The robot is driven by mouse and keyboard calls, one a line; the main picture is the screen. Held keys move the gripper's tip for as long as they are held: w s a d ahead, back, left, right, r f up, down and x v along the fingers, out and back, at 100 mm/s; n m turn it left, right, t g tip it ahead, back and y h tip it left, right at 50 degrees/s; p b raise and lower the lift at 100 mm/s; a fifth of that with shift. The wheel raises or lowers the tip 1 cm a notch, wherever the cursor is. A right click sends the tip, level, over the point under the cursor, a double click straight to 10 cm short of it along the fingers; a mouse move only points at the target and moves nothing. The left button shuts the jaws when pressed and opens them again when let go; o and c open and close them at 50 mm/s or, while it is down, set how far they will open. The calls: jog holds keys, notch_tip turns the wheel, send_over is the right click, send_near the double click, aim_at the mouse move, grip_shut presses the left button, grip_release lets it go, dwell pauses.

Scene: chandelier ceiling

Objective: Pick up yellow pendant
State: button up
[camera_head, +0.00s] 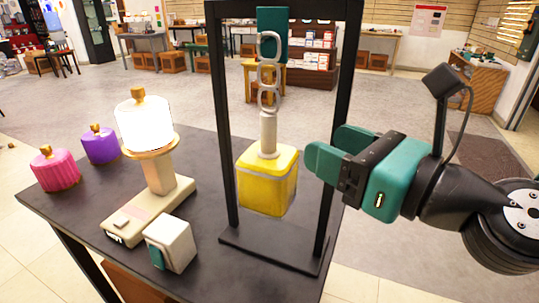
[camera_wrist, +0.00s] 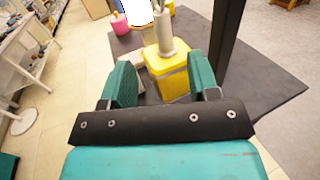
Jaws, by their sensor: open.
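The yellow pendant (camera_head: 265,182) is a boxy block with a pale rim and a beige stem on top. It hangs by pale chain links (camera_head: 268,70) inside a black frame (camera_head: 229,120). My gripper (camera_head: 325,155) is open, just right of the pendant in the head view, its fingers pointing left toward it. In the wrist view the pendant (camera_wrist: 168,75) shows ahead, between and beyond the green fingertips (camera_wrist: 160,85). In the head view a gap shows between fingers and pendant; whether they touch it is not clear in the wrist view.
On the dark table (camera_head: 200,265) stand a lit white lamp-like piece on a scale (camera_head: 160,180), a pink pendant (camera_head: 55,170), a purple one (camera_head: 100,145) and a small white box (camera_head: 171,245). The frame's right post (camera_head: 338,130) stands close to my gripper.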

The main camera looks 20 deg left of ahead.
aim_at(274, 119)
jog(key=p+x, duration=0.1)
jog(key=p, duration=0.1)
jog(key=p+x, duration=0.4)
jog(key=shift+w+d+r, duration=0.1)
jog(key=shift+r, duration=0.15)
jog(key=shift+w+a+f+p, duration=0.25)
jog(key=shift+a+p, duration=0.15)
jog(key=shift+a, duration=0.15)
jog(key=p+x, duration=0.4)
jog(key=p, duration=0.1)
jog(key=shift+w+a+r, duration=0.15)
jog(key=shift+a+r, duration=0.05)
jog(key=shift+r, duration=0.1)
jog(key=shift+w+a+f+p, duration=0.35)
jog(key=shift+a, duration=0.25)
grip_shut()
